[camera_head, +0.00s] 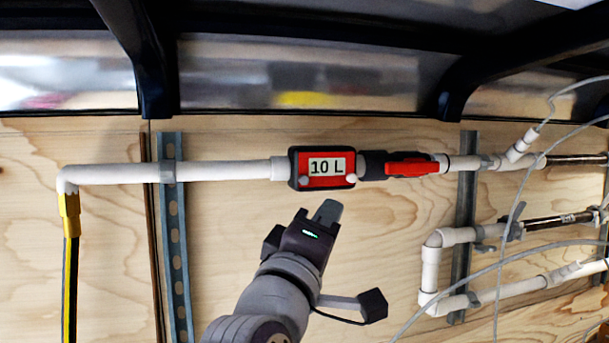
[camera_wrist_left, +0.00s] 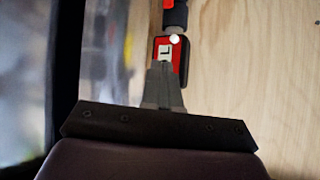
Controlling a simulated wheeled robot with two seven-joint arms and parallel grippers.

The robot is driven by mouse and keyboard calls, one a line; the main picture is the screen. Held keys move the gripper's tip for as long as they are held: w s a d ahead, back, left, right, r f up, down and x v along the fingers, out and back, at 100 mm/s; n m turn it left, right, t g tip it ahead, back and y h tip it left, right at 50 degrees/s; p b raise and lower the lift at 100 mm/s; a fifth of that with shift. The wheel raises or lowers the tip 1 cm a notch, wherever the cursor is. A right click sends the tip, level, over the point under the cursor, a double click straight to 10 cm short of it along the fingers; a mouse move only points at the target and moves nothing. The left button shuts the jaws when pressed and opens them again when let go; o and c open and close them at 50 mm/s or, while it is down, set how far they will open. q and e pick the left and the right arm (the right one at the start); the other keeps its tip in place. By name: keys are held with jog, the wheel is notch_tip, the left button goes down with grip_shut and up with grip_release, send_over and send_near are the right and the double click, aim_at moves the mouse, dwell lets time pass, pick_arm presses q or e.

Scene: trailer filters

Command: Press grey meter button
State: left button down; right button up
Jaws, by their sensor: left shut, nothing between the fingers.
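The meter (camera_head: 326,167) is a red and black box on the white pipe, and its display reads "10 L". A small greyish button (camera_head: 304,181) sits at its lower left corner and a whiter button (camera_head: 351,178) at its lower right. My left gripper (camera_head: 328,208) is shut and empty, just below the meter in the head view. In the left wrist view the shut fingers (camera_wrist_left: 163,72) overlap the near end of the meter (camera_wrist_left: 184,60). The white button (camera_wrist_left: 174,38) shows beyond them; the greyish one is hidden there. I cannot tell whether the fingertips touch the meter.
A red valve handle (camera_head: 411,168) sits right of the meter on the same pipe. Metal struts (camera_head: 174,240) and white pipes (camera_head: 430,270) stand off the plywood wall, with thin hoses at the right. A yellow hose (camera_head: 70,205) hangs at the left. Bare wall lies below the meter.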

aim_at(307, 188)
pick_arm(q)
jog(key=shift+s+r+n+t, duration=0.2)
jog(key=shift+s+r, duration=0.05)
jog(key=shift+r, duration=0.4)
jog(key=shift+s+r+n+t, duration=0.2)
jog(key=shift+r, duration=0.4)
jog(key=shift+w, duration=0.1)
jog(key=shift+w+a+p, duration=0.45)
jog(key=shift+w, duration=0.95)
jog(key=shift+w+a+p, duration=0.4)
jog(key=shift+w+a, duration=0.05)
jog(key=shift+w, duration=0.9)
jog(key=shift+w+a+p, duration=0.45)
jog(key=shift+w, duration=0.95)
jog(key=shift+w+a, duration=0.1)
jog(key=shift+w, duration=0.3)
